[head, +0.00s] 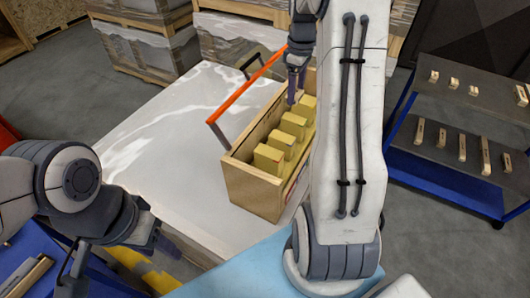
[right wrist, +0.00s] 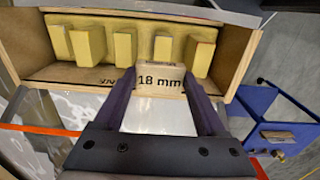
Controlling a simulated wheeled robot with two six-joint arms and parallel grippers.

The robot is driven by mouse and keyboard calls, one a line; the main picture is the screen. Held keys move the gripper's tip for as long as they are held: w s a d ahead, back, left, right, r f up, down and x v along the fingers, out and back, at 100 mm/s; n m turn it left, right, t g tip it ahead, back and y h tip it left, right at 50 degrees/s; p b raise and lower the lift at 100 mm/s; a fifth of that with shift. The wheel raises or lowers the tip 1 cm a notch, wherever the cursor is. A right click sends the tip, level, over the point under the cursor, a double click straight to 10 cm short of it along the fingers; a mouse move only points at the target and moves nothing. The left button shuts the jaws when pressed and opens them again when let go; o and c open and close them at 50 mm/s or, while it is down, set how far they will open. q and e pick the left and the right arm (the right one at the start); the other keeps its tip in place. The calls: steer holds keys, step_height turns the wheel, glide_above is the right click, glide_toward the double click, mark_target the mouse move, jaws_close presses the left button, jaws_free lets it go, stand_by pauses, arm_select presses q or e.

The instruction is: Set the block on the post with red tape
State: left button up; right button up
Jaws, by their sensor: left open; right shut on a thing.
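My right gripper (right wrist: 165,92) is shut on a pale wooden block (right wrist: 161,82) printed "18 mm". In the head view the right gripper (head: 293,92) is over the far part of a wooden box (head: 255,193); the block is not clear there. Several yellow posts (head: 268,158) stand in a row inside the box. They also show in the right wrist view (right wrist: 125,47), beyond the held block, which is apart from them. My left gripper (head: 160,243) is open and empty at lower left.
The box stands on a pale table (head: 165,130) with free room to its left. An orange-red bar (head: 245,88) runs above the box's left side. A blue-framed cart (head: 440,178) at right holds several small wooden pieces. Wrapped crates (head: 150,50) stand behind.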

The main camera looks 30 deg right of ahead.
steer(key=f+b, duration=0.2)
steer(key=f, duration=0.1)
steer(key=shift+w+d, duration=0.1)
steer(key=shift+w, duration=0.3)
steer(key=shift+f, duration=0.2)
steer(key=p, duration=0.3)
glide_above(269, 152)
step_height(269, 152, down, 7)
steer(key=shift+w+d+r, duration=0.1)
steer(key=shift+r, duration=0.1)
step_height(269, 152, down, 4)
steer(key=shift+r+p, duration=0.2)
steer(key=shift+p, duration=0.55)
steer(key=shift+f, duration=0.25)
arm_select(q)
steer(key=shift+w+r, duration=0.55)
steer(key=shift+r, duration=0.25)
